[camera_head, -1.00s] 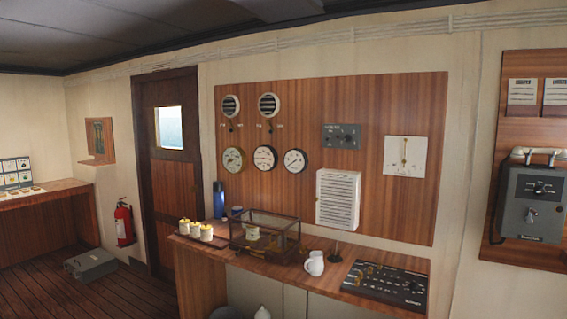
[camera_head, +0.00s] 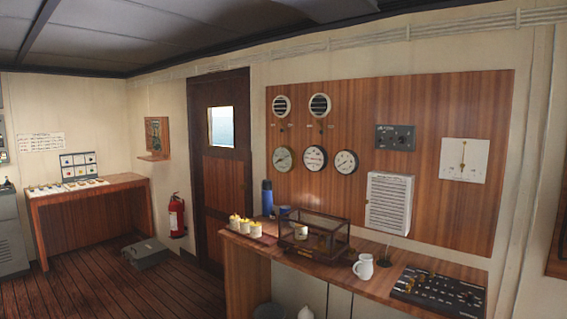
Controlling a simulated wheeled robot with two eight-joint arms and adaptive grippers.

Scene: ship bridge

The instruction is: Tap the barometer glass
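Three round white-faced gauges hang in a row on the wooden wall panel (camera_head: 440,110): a left gauge (camera_head: 283,159), a middle gauge (camera_head: 315,158) and a right gauge (camera_head: 345,162). Their dial lettering is too small to read, so I cannot tell which one is the barometer. A white square plate with a thin upright indicator (camera_head: 463,160) hangs at the panel's right. Neither of my grippers is in view.
A wooden counter (camera_head: 340,275) below the panel carries a glass case (camera_head: 313,231), white mug (camera_head: 363,267), blue flask (camera_head: 267,198) and black control panel (camera_head: 438,290). A grey case (camera_head: 146,253) lies on the floor, which is otherwise open at left.

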